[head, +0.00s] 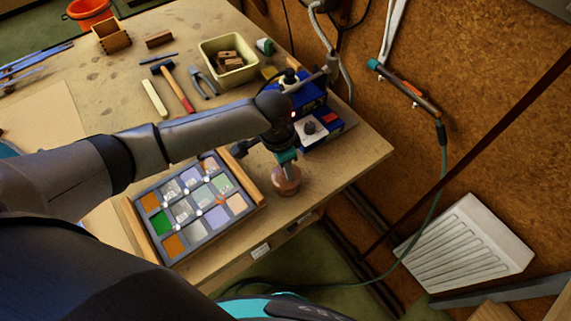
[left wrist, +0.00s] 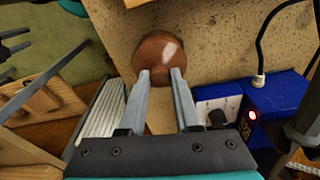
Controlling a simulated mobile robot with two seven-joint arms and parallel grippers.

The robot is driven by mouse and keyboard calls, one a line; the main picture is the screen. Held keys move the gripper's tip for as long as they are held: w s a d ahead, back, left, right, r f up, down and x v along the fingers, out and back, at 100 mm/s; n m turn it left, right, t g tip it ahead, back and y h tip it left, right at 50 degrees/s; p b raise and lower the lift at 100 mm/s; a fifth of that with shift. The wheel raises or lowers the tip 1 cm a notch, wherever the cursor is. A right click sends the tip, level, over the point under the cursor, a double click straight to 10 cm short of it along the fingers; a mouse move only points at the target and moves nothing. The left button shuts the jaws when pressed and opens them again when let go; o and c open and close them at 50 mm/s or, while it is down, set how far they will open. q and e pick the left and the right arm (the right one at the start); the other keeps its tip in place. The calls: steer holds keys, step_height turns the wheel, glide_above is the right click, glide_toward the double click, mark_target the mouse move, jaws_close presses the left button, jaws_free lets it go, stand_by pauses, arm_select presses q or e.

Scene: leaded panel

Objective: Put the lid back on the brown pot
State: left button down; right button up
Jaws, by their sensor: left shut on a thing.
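My left gripper (head: 286,163) points down near the front right corner of the workbench. It is shut on the lid (left wrist: 158,52), a round, shiny reddish-brown disc filling the space at the fingertips (left wrist: 160,74) in the left wrist view. In the head view the brown pot (head: 286,187) stands on the bench directly under the fingers. The lid and pot overlap there, and I cannot tell whether the lid rests on the rim or is just above it. The lid's grip is hidden between the fingers. My right gripper is not in view.
The leaded panel (head: 187,241) in its wooden frame lies left of the pot. A blue device (head: 308,100) with a grey-topped box stands just behind it. A cream bin (head: 229,72), hammer (head: 176,88) and pliers (head: 203,85) lie farther back. Bare bench is right of the pot.

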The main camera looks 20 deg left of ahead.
arm_select(q)
steer(key=shift+p, duration=0.4)
steer(key=shift+f+p, duration=0.15)
steer(key=shift+p, duration=0.15)
stand_by(1.0)
steer(key=shift+p, duration=0.35)
stand_by(0.6)
steer(key=shift+c, duration=0.2)
jaws_free()
stand_by(0.4)
